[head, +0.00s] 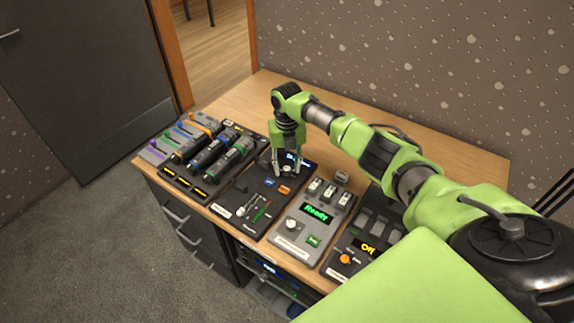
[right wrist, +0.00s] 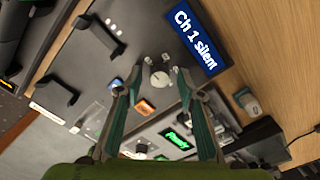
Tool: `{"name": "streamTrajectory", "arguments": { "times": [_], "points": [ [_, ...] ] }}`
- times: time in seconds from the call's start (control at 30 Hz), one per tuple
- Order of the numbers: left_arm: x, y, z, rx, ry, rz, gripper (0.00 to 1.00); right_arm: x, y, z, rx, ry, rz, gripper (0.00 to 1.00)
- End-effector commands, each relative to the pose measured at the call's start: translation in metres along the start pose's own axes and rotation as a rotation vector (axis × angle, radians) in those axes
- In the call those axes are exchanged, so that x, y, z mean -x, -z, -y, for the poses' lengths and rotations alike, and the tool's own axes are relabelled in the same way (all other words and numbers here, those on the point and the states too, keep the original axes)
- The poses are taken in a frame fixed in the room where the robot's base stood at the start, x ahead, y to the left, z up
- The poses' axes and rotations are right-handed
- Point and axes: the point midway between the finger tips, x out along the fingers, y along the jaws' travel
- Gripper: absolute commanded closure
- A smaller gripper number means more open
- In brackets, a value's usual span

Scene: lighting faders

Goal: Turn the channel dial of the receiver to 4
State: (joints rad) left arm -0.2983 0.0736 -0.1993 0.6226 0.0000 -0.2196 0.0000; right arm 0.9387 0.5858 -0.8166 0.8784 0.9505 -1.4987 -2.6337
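The receiver is a dark panel (head: 240,222) on the desk, and its dark face also shows in the right wrist view (right wrist: 92,75). Its blue display (right wrist: 196,42) reads "Ch 1 silent". The pale round channel dial (right wrist: 160,77) sits just below the display, with a small knob beside it. My right gripper (head: 288,170) points down over this dial. In the right wrist view its two fingers (right wrist: 158,76) are apart, one on each side of the dial. I cannot tell whether they touch it. My left gripper is in neither view.
Microphones (head: 228,157) and coloured faders (head: 203,124) stand left of the receiver. Right of it is a grey unit (head: 308,228) reading "Ready", then a dark unit (head: 346,258) reading "Off".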

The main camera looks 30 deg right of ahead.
Motion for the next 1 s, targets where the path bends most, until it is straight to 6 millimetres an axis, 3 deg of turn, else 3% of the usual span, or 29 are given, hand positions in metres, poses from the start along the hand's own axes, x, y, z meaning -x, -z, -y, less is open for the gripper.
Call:
{"name": "streamTrajectory", "arguments": {
  "times": [0.03,0.13,0.17,0.57,1.0],
  "points": [
    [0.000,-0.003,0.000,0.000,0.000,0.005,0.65,0.000,0.000,0.000,0.000,0.000,0.000,0.70],
    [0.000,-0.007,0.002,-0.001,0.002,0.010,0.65,0.000,0.000,0.000,0.000,0.000,0.000,0.96],
    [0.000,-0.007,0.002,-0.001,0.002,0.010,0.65,0.000,0.000,0.000,0.000,0.000,0.000,1.00],
    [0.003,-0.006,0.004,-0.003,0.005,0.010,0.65,0.001,0.000,0.000,-0.042,0.000,0.000,1.00],
    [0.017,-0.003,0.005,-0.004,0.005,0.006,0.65,0.003,0.000,-0.001,-0.366,-0.002,0.000,1.00]
  ]
}}
